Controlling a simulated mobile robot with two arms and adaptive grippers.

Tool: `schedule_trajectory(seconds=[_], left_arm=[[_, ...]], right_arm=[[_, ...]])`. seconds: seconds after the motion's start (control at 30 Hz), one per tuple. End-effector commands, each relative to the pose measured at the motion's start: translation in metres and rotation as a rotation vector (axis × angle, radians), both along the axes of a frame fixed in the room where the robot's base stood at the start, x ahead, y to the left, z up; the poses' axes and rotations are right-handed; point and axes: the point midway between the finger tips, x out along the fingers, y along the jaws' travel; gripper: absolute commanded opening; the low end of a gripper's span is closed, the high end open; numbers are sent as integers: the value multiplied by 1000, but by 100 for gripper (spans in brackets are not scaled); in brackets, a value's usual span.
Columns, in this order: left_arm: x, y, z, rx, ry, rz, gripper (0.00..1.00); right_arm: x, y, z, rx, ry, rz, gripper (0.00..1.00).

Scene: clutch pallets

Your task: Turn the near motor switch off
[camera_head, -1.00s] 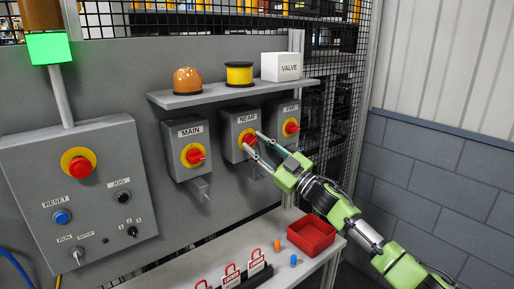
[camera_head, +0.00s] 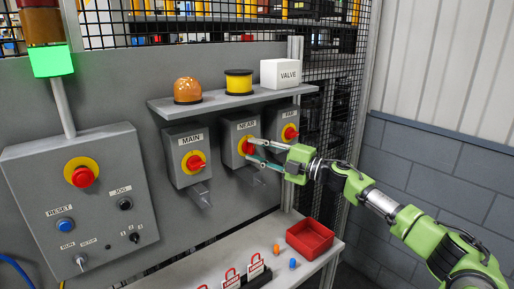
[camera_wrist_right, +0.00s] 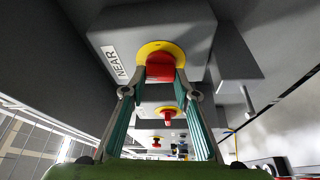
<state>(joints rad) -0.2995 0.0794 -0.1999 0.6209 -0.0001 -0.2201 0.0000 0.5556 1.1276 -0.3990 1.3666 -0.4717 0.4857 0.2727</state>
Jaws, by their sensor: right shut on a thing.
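The near motor switch is a grey box (camera_head: 232,130) labelled NEAR, in the middle of three switch boxes on the panel. Its red knob (camera_head: 247,147) sits on a yellow disc. My right gripper (camera_head: 250,151) reaches in from the right and is shut on this knob. In the right wrist view the red knob (camera_wrist_right: 160,68) sits between the two fingertips, on its yellow disc (camera_wrist_right: 160,47). The fingers partly hide the knob in the head view. My left gripper is not in view.
The MAIN switch (camera_head: 195,162) is left of the near switch, the FAR switch (camera_head: 289,134) right. A shelf above holds an orange dome (camera_head: 187,90), a yellow spool (camera_head: 239,83) and a VALVE box (camera_head: 281,73). Below, a red tray (camera_head: 310,238) stands on a bench with padlocks.

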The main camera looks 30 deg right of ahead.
Motion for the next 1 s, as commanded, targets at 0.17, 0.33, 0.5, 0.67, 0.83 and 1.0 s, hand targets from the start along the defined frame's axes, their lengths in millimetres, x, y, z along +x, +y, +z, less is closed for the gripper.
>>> schedule_trajectory(seconds=[0.17, 0.33, 0.5, 0.67, 0.83, 1.0], left_arm=[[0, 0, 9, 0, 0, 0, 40], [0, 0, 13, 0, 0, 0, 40], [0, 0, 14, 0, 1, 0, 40], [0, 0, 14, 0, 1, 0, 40], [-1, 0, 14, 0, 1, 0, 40], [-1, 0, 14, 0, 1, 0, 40]], right_arm=[[0, 0, 3, -99, -8, -1, 6], [0, 0, 2, -160, -13, -1, 6], [0, 0, 1, -188, -15, -1, 6], [0, 0, 1, -196, -16, -1, 6], [0, 0, 0, -196, -16, -1, 6], [0, 0, 0, -196, -16, -1, 43]])
